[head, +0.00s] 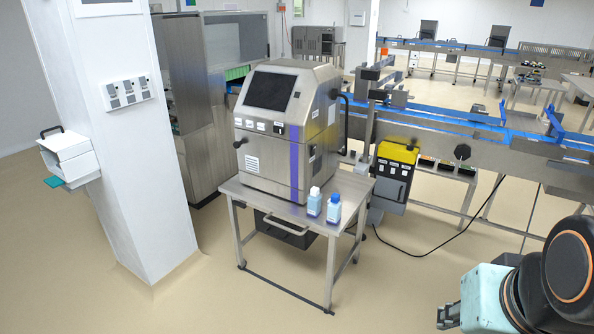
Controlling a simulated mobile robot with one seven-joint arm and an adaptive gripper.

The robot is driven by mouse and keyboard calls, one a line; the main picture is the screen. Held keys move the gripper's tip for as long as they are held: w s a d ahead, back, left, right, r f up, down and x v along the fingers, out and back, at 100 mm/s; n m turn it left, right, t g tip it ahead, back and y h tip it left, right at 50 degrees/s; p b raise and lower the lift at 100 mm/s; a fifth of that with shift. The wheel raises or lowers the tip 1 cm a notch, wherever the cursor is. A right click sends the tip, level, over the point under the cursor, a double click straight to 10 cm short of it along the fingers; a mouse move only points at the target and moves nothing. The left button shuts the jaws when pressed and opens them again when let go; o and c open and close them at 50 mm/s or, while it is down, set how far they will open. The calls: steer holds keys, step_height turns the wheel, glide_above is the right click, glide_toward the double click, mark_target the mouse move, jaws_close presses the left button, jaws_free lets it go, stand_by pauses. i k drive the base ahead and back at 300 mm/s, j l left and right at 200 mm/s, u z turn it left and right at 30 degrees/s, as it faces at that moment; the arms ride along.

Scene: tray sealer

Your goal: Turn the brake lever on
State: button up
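I cannot tell for certain which part is the brake lever. A steel machine (285,130) with a dark screen stands on a steel table. It has a small black knob or lever (240,143) on its left front and a curved black handle (345,122) on its right side. To its right, a grey control box with a yellow top (398,151) carries small black controls, too small to make out. My gripper (448,316) is at the lower right, well apart from the machine and the box. Its fingers are small and seen from the side, and nothing shows in them.
Two blue-and-white bottles (324,205) stand on the table's (275,211) front right. A conveyor with blue rails (470,120) runs behind. A white pillar (130,150) stands at left. A black cable (435,245) lies on the floor. The floor in front is clear.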

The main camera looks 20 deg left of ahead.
mark_target(240, 203)
steer(key=i+j+u, duration=0.2)
steer(key=u, duration=0.2)
steer(key=i+j+u, duration=0.25)
steer(key=u, duration=0.2)
steer(key=i+j+u, duration=0.1)
steer(key=i+j, duration=0.4)
steer(key=i, duration=0.35)
steer(key=j+u, duration=0.05)
